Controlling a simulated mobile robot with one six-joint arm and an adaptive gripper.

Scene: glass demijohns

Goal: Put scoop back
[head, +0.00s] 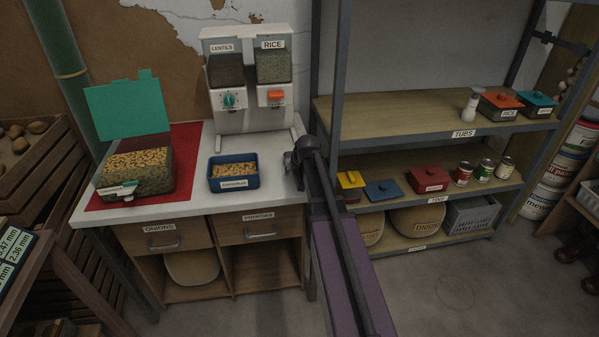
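I cannot clearly make out a scoop. A clear bin (155,185) of tan chickpeas stands on a red mat (190,140) at the counter's left, its teal lid (125,108) raised behind it. A small pale and green piece (128,196) shows at the bin's front; I cannot tell whether it is the scoop or a label and latch. A blue tub (232,184) with a label holds similar chickpeas right of the mat. My gripper (295,160) is at the counter's right edge, right of the tub. Its fingers are mostly hidden, and anything held is not visible.
A dispenser marked LENTILS and RICE (248,75) stands behind the tub. Right of my arm, a metal shelf (400,110) holds lidded tubs, several cans and a grey crate (470,215). A potato crate (25,150) is at far left. The white counter (265,150) is bare between tub and gripper.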

